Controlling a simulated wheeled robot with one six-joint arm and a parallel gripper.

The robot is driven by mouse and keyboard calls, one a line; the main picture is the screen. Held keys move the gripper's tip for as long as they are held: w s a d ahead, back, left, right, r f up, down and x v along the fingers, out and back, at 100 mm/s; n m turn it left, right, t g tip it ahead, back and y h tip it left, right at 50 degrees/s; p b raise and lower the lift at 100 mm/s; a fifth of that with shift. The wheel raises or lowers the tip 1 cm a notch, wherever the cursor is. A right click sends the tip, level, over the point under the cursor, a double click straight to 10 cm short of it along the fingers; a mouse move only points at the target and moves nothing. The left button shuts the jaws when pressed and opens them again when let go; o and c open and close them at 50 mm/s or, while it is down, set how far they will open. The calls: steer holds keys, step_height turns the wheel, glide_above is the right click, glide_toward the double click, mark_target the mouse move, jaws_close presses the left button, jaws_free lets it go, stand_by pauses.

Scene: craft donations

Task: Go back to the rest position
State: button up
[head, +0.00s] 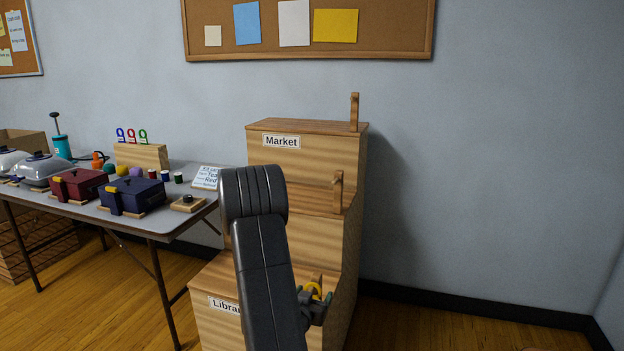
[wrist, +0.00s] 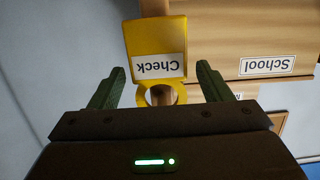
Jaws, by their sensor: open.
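A yellow tag (wrist: 157,38) marked "Check" shows upside down in the wrist view. Its ring end lies between the fingers of my gripper (wrist: 160,74), with a wooden peg showing through or behind the ring. The fingers are apart, with gaps on both sides of the tag. In the head view my gripper (head: 316,306) is low at the front of the stepped wooden stand (head: 310,240), partly hidden by my dark arm. A bit of the yellow tag (head: 314,289) shows by a wooden peg on the lowest step.
The stand has a "Market" label (head: 282,141) on top and a partly covered "Library" label (head: 224,305) below; upper pegs rise at its right. A "School" label (wrist: 267,65) shows in the wrist view. A table (head: 190,213) with boxes is at left. The right floor is clear.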

steer(key=shift+f, duration=0.1)
stand_by(0.3)
steer(key=v, duration=1.3)
steer(key=b+x, duration=0.1)
steer(key=x, duration=1.2)
steer(key=shift+f, duration=0.1)
steer(key=shift+w+d+r+p, duration=0.1)
steer(key=shift+w+r+p, duration=0.15)
steer(key=shift+p, duration=0.15)
steer(key=f+b+v, duration=0.2)
steer(key=v, duration=0.9)
steer(key=shift+w+d+r+p, duration=0.1)
steer(key=shift+w+r+p, duration=0.2)
steer(key=shift+r+p, duration=0.5)
steer(key=shift+w+r+p, duration=0.3)
steer(key=shift+r+p, duration=0.35)
steer(key=shift+r, duration=0.25)
steer(key=shift+w+d+r+p, duration=0.1)
steer(key=shift+w+r+p, duration=0.15)
steer(key=shift+r+p, duration=0.6)
